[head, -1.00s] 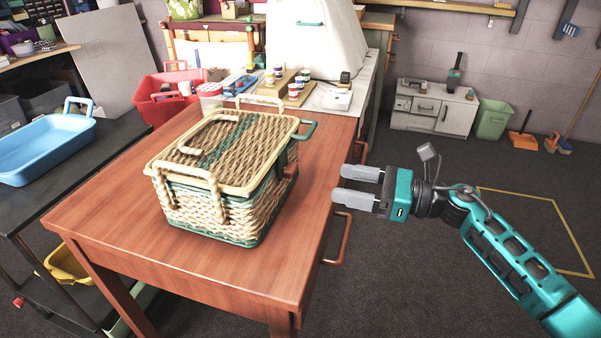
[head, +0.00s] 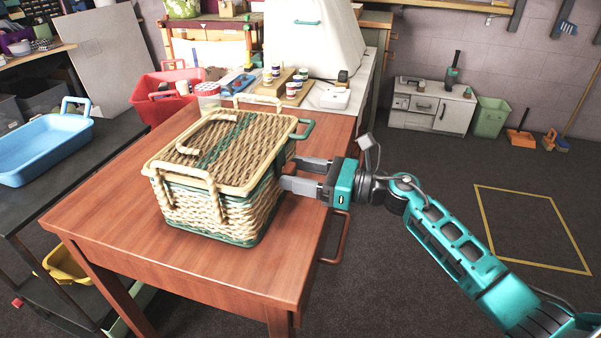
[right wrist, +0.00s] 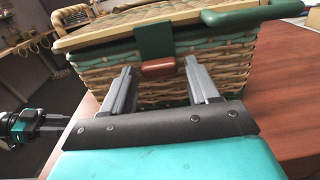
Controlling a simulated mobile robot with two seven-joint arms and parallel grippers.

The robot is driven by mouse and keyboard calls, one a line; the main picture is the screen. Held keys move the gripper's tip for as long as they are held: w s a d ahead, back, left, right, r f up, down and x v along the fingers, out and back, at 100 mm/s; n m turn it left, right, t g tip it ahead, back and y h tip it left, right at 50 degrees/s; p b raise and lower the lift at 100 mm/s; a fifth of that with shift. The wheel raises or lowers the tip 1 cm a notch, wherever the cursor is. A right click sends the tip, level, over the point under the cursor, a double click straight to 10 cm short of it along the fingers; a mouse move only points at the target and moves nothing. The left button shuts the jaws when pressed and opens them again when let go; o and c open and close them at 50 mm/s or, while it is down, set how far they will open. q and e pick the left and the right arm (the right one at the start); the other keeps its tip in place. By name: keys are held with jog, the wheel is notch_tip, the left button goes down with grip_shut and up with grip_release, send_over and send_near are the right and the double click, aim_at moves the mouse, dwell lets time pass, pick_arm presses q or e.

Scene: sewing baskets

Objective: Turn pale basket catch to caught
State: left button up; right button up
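The pale wicker basket (head: 205,210), with a cream-rimmed lid and green bands, stands closed on the wooden table (head: 130,240). In the right wrist view a dark green strap (right wrist: 154,42) hangs from the lid rim down the basket's side. A red-brown catch piece (right wrist: 158,68) sits at its lower end; I cannot tell whether it is caught. My right gripper (head: 291,172) is open at the basket's right side. In the right wrist view its fingers (right wrist: 162,72) stand either side of the catch piece, with gaps visible. My left gripper may be the teal-and-black part (right wrist: 28,127) at the left edge there.
A green loop handle (head: 305,128) sticks out at the basket's far right corner; it shows large in the right wrist view (right wrist: 250,14). Paint jars (head: 298,82) and a red bin (head: 150,105) stand beyond. A drawer handle (head: 338,238) juts from the table's right side.

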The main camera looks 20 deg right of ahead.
jog(key=c, duration=0.9)
